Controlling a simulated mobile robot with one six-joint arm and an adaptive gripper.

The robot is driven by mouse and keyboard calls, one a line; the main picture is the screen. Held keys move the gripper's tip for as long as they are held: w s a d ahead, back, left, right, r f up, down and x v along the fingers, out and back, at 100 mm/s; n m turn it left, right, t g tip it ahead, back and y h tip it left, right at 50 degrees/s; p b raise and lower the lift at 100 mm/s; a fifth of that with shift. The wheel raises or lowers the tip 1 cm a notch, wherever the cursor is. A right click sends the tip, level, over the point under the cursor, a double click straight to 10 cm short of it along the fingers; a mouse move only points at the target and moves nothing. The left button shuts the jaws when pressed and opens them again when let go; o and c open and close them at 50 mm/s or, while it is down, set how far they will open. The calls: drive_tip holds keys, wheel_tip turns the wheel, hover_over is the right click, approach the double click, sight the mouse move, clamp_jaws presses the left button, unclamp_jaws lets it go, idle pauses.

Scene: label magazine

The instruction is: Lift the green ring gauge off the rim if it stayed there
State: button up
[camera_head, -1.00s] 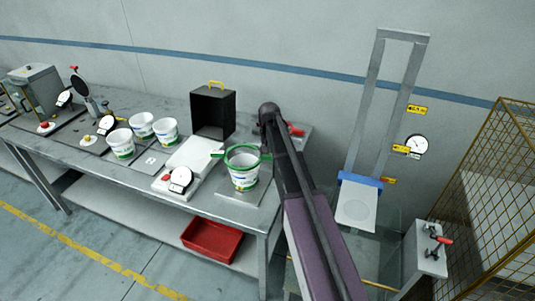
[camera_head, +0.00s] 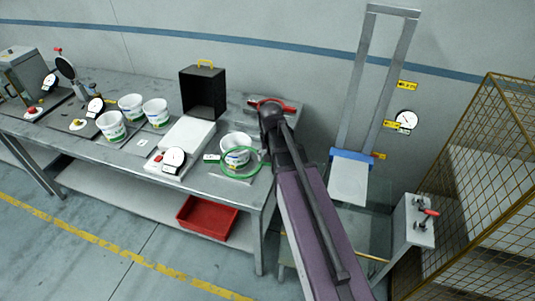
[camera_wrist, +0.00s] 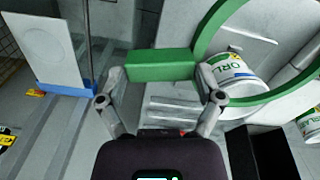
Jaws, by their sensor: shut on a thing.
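The green ring gauge (camera_head: 241,177) is tilted at the bench's right end in the head view, overlapping the lower part of a white tub (camera_head: 235,142). In the wrist view the ring (camera_wrist: 202,36) fills the upper right, and the labelled tub (camera_wrist: 228,68) shows through it. My gripper (camera_wrist: 160,66) is shut on the ring's green block handle (camera_wrist: 160,65). The gripper is mostly hidden by my arm in the head view. I cannot tell whether the ring touches the tub.
A white scale with a dial (camera_head: 173,160) stands left of the tub. More white tubs (camera_head: 131,106) and a black box (camera_head: 203,93) are on the bench (camera_head: 190,188). A red bin (camera_head: 207,217) sits below. A wire cage (camera_head: 485,170) stands at the right.

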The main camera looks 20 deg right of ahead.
drive_tip(key=shift+f, duration=0.15)
idle(0.5)
wheel_tip(320, 180, down, 7)
drive_tip(key=b, duration=0.7)
drive_tip(key=shift+s, duration=0.2)
